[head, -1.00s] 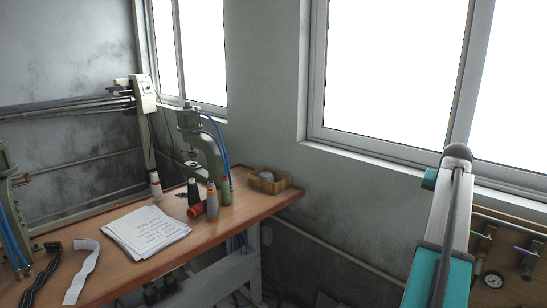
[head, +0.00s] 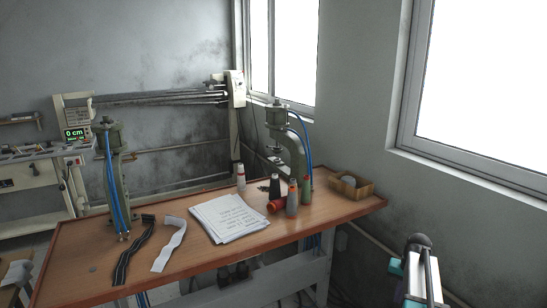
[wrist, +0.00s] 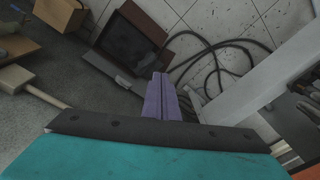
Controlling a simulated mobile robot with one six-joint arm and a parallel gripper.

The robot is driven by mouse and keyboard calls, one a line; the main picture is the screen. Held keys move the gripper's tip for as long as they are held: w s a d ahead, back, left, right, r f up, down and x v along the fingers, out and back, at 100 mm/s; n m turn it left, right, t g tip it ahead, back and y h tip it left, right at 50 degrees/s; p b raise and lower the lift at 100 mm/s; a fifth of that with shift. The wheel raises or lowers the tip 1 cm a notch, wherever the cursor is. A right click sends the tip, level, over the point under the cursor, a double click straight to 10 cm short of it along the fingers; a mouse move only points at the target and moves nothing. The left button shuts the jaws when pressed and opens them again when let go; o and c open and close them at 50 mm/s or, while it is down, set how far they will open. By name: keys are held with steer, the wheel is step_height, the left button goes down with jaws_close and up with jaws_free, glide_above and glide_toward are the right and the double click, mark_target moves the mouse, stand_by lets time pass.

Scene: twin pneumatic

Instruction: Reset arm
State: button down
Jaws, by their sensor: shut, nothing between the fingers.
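My gripper (wrist: 161,80) shows in the wrist view as two purple fingers pressed together with nothing between them. Beyond it are the tiled floor and a dark box-like object; it touches neither. In the head view only part of my arm (head: 424,272) shows, at the lower right, to the right of the workbench (head: 180,262). My gripper cannot be seen in the head view.
The workbench carries two green pneumatic presses (head: 118,180), papers (head: 228,216), thread spools (head: 292,198) and a small cardboard box (head: 350,188). In the wrist view, a dark box (wrist: 135,42), cables (wrist: 235,50) and a mallet (wrist: 18,78) lie near the floor.

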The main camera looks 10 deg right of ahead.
steer(key=s+a+f+n+g+y, duration=0.15)
steer(key=s+a+f, duration=0.35)
steer(key=a+f, duration=0.75)
steer(key=s+a+f+n+g, duration=0.3)
steer(key=s+a+f, duration=0.2)
steer(key=a+f, duration=0.8)
steer(key=s+a+f+n+g, duration=0.1)
steer(key=s+a, duration=0.3)
steer(key=s, duration=0.4)
steer(key=s+a+f+n+h, duration=0.1)
steer(key=s+a+f, duration=0.1)
steer(key=s+a, duration=0.3)
steer(key=s+a+f+n+g, duration=0.1)
steer(key=s+a, duration=0.4)
steer(key=s, duration=0.5)
steer(key=shift+s+f+g, duration=0.35)
steer(key=shift+f, duration=0.4)
